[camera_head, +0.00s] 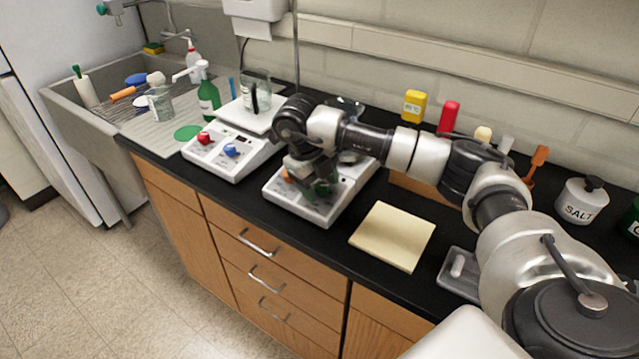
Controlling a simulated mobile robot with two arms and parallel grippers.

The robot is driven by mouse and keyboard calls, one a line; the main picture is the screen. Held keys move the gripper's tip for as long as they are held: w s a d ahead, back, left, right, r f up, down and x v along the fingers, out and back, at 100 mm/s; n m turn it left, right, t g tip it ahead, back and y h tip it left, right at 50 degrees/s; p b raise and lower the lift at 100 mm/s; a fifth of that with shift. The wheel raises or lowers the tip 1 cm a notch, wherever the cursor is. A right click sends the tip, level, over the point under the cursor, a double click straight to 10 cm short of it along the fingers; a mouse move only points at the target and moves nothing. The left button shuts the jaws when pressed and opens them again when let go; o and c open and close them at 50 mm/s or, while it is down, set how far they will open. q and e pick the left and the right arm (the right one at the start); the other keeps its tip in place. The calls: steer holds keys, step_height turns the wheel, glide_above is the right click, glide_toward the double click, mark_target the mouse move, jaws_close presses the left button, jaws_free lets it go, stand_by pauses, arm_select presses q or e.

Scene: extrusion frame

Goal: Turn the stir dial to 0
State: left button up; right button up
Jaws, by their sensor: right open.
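Two white stirrer hotplates stand on the black counter. The left one (228,155) has a red dial (203,138) and a blue dial (230,150) on its sloped front. The right one (318,212) is partly hidden under my right arm. An orange dial (287,176) and a green dial (322,188) show only in part on it. The labels are too small to tell which dial is for stirring. My right gripper (308,190) is open, pointing down over the front of the right hotplate, by the dials. Contact cannot be told. My left gripper is out of view.
A beaker (256,92) stands on the left hotplate's plate. A yellow pad (393,236) and a grey tray (459,272) lie right of the right hotplate. A salt jar (581,202) and bottles line the back. The sink (72,125) is at left.

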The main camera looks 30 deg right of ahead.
steer(key=v, duration=1)
steer(key=shift+r, duration=0.3)
steer(key=shift+a, duration=0.1)
